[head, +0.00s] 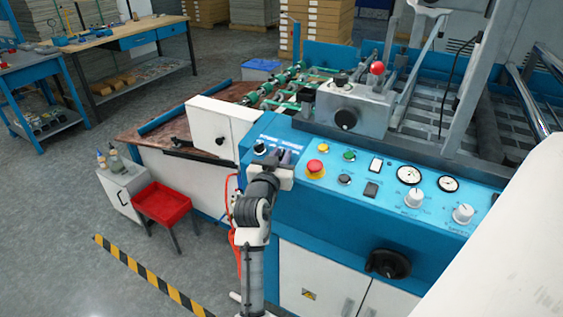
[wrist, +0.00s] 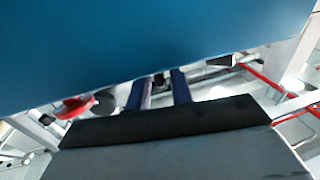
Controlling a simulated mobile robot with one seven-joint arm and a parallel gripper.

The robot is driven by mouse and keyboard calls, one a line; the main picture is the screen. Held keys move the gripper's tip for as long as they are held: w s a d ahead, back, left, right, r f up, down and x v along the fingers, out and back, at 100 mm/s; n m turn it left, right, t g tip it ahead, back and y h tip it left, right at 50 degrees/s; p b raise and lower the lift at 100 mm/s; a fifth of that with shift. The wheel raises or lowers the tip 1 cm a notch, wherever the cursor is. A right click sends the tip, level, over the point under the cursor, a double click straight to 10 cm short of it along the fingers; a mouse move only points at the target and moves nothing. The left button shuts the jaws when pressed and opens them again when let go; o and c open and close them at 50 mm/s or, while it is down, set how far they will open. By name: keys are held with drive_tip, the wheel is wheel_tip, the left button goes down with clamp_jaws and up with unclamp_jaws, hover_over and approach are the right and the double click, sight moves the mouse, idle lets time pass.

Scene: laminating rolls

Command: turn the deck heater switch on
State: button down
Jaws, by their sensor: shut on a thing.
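The blue control panel (head: 330,185) runs along the front of the machine. At its left end a small black rotary switch (head: 260,148) shows, with white lettering above it. My gripper (head: 283,157) is at the panel just right of that switch, its jaws shut on a small dark knob that looks like the deck heater switch. The gripper hides most of this knob, so its setting cannot be read. In the wrist view the two fingers (wrist: 159,88) reach to the panel edge, with a small dark part between them; the blue panel (wrist: 130,45) fills the top.
Right of my gripper are a red emergency button (head: 315,168), a green button (head: 349,155), gauges (head: 409,174) and white knobs (head: 413,197). A white box (head: 220,128) stands left of the panel. A red tray (head: 162,203) is lower left. Open floor lies at left.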

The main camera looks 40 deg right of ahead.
drive_tip(key=m+g+b, duration=0.1)
drive_tip(key=m+g+h+b, duration=0.1)
drive_tip(key=b, duration=0.1)
drive_tip(key=f+m+g+h+b, duration=0.1)
drive_tip(key=b, duration=0.1)
drive_tip(key=shift+w+a, duration=0.2)
drive_tip(key=shift+w, duration=0.1)
drive_tip(key=m+g+b, duration=0.2)
drive_tip(key=b, duration=0.1)
drive_tip(key=shift+w+g+h+b, duration=0.1)
drive_tip(key=shift+g+h+b, duration=0.3)
drive_tip(key=m+g+b, duration=0.1)
drive_tip(key=g, duration=0.1)
drive_tip(key=m+g+b, duration=0.3)
drive_tip(key=g+b, duration=0.1)
drive_tip(key=shift+w+r+m, duration=0.15)
drive_tip(key=shift+r+m, duration=0.25)
drive_tip(key=shift+g, duration=0.5)
drive_tip(key=c, duration=1.5)
unclamp_jaws()
drive_tip(key=shift+r, duration=0.1)
drive_tip(key=a, duration=0.4)
drive_tip(key=w+a+b, duration=0.1)
drive_tip(key=a, duration=0.4)
drive_tip(key=a+b, duration=0.1)
drive_tip(key=a, duration=0.3)
drive_tip(key=shift+w+a, duration=0.3)
drive_tip(key=shift+w, duration=0.1)
